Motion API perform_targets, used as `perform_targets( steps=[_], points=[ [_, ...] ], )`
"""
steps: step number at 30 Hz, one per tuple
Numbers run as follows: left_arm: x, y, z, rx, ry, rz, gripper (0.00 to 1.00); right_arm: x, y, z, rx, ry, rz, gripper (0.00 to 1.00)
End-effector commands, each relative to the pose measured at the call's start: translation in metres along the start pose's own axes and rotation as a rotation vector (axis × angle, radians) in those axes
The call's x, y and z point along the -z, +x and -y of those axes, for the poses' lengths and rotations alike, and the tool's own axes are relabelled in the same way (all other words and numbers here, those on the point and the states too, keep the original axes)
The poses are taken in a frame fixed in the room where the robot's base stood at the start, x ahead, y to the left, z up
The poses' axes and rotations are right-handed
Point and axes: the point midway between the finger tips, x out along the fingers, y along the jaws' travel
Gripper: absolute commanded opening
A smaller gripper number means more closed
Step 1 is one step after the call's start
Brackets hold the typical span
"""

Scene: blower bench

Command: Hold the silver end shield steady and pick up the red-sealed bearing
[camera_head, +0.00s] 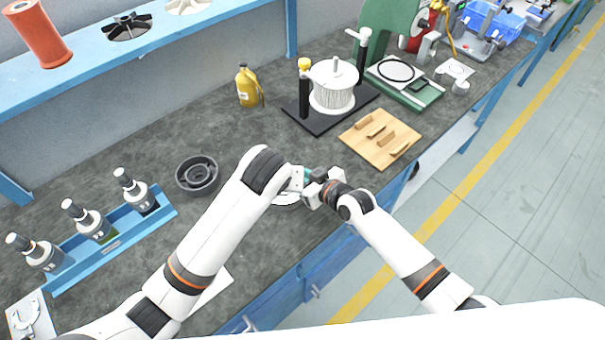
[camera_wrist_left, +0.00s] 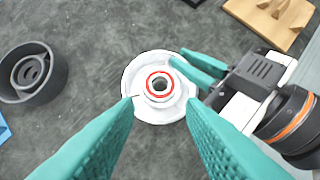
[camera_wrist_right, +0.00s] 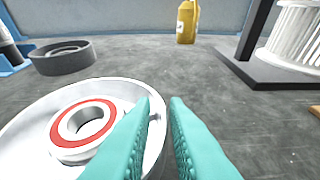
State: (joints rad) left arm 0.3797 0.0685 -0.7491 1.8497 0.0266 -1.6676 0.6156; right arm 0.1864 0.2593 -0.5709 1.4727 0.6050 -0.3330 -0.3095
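The silver end shield (camera_wrist_left: 136,76) lies on the bench in the left wrist view, a pale round dish. The red-sealed bearing (camera_wrist_left: 159,85) sits in its middle and also shows in the right wrist view (camera_wrist_right: 84,127). In the head view the arms mostly hide the shield (camera_head: 286,199). My left gripper (camera_wrist_left: 160,101) is open above the shield, fingertips over opposite sides of its rim; I cannot tell if they touch. My right gripper (camera_wrist_right: 162,101) is partly open and empty at the shield's right rim, beside the bearing.
A dark grey ring-shaped housing (camera_head: 198,175) stands left of the shield. A blue rack (camera_head: 108,238) with bottles is further left. A wooden block board (camera_head: 380,138), a black stand with a white finned part (camera_head: 333,88) and a yellow bottle (camera_head: 246,88) stand behind.

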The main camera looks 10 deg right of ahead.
Motion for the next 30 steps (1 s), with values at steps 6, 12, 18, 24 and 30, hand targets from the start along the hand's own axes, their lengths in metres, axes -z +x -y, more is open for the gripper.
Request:
perform_targets(
  steps=[6, 12, 18, 24, 30],
  points=[
    [0.000, 0.000, 0.000, 0.000, 0.000, 0.000, 0.36, 0.000, 0.000, 0.000, 0.000, 0.000, 0.000, 0.06],
    [0.000, 0.000, 0.000, 0.000, 0.000, 0.000, 0.36, 0.000, 0.000, 0.000, 0.000, 0.000, -0.001, 0.00],
    [-0.006, 0.004, 0.002, -0.012, 0.044, 0.009, 0.64, 0.000, 0.000, 0.000, 0.000, 0.000, -0.001, 0.00],
    [-0.033, 0.026, 0.007, -0.061, 0.263, 0.002, 0.64, 0.000, -0.001, 0.000, 0.000, 0.000, -0.001, 0.00],
    [-0.044, 0.033, 0.010, -0.004, 0.329, -0.214, 0.64, 0.001, 0.000, 0.000, 0.000, 0.000, -0.001, 0.00]
  ],
)
